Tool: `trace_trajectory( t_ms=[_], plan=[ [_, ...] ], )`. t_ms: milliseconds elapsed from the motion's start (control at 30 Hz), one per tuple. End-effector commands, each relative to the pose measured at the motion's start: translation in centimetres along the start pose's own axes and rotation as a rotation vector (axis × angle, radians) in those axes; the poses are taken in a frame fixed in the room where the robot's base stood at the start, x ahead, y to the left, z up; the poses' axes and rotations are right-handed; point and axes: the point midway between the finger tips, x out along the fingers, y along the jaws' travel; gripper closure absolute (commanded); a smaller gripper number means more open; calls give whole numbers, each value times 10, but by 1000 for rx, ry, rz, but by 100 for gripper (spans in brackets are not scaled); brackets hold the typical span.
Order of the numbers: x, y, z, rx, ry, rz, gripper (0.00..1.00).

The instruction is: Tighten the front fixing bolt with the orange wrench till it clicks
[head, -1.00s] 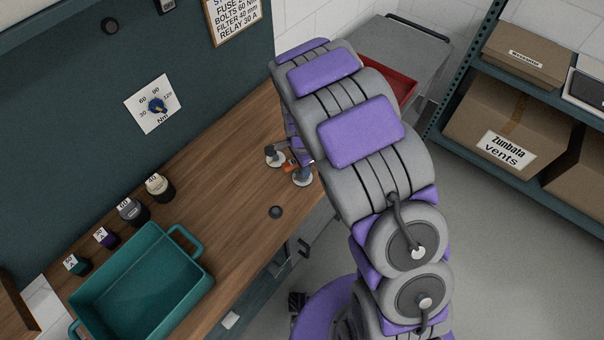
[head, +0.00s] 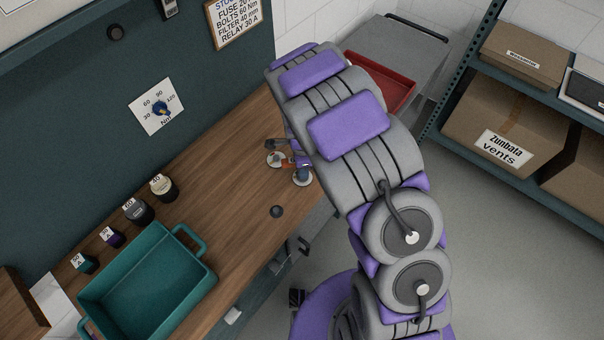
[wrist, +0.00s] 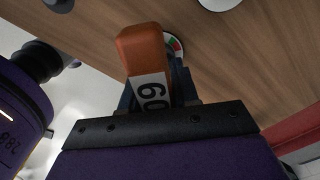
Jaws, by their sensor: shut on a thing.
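The orange wrench (wrist: 143,50), with a white label reading 60, is held between the dark fingers of my gripper (wrist: 160,98) in the wrist view. In the head view a small orange part (head: 288,160) shows beside my arm, which hides most of my gripper (head: 294,158). Two fixings on pale round bases stand there on the bench, one at the left (head: 277,159) and one nearer (head: 302,177). In the wrist view a disc with red and green marks (wrist: 175,46) is partly hidden behind the wrench. I cannot tell whether the wrench is seated on a bolt.
A teal tray (head: 203,277) and several labelled pots stand on the wooden bench (head: 235,160). A small dark knob (head: 276,211) is nearer the edge. A Nm dial (head: 158,107) and a notice reading bolts 60 Nm (head: 236,20) are on the wall. A red tray (head: 405,85) lies right.

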Motion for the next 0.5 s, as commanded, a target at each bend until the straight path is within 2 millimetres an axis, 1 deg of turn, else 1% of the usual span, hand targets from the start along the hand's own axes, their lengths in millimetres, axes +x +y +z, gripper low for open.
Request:
trace_trajectory(
  t_ms=[233,500],
  plan=[
    [-2,0,0,106,1,-1,100],
    [0,0,0,136,0,-1,100]
  ],
)
